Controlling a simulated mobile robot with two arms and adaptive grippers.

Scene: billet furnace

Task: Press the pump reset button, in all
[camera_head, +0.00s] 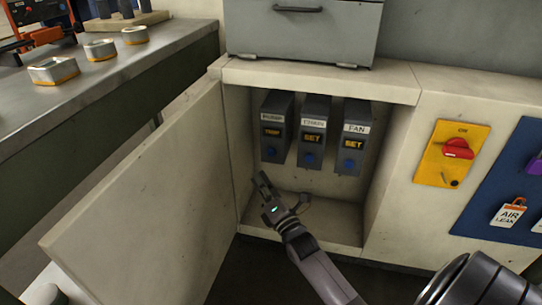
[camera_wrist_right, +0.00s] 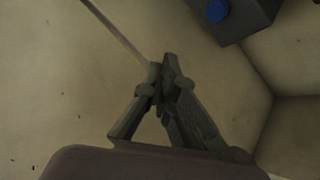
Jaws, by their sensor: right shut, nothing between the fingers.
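The left breaker module (camera_head: 277,112) hangs in the open cabinet, its label hard to read but likely PUMP. Its display reads TRIP and a blue button (camera_head: 269,152) sits low on its face. The middle module (camera_head: 313,113) and the FAN module (camera_head: 354,113) both read SET and have their own blue buttons. My right gripper (camera_head: 264,183) is shut and empty, below the left module and apart from its button. In the right wrist view the shut fingertips (camera_wrist_right: 166,68) point toward a pale panel, and a blue button (camera_wrist_right: 216,10) shows at the top. My left gripper is out of view.
The open cabinet door (camera_head: 150,195) stands to the left of the opening. A yellow plate with a red rotary switch (camera_head: 458,148) and a blue tag board (camera_head: 485,205) are at the right. A grey drawer box (camera_head: 300,30) sits on top. The cabinet floor is bare.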

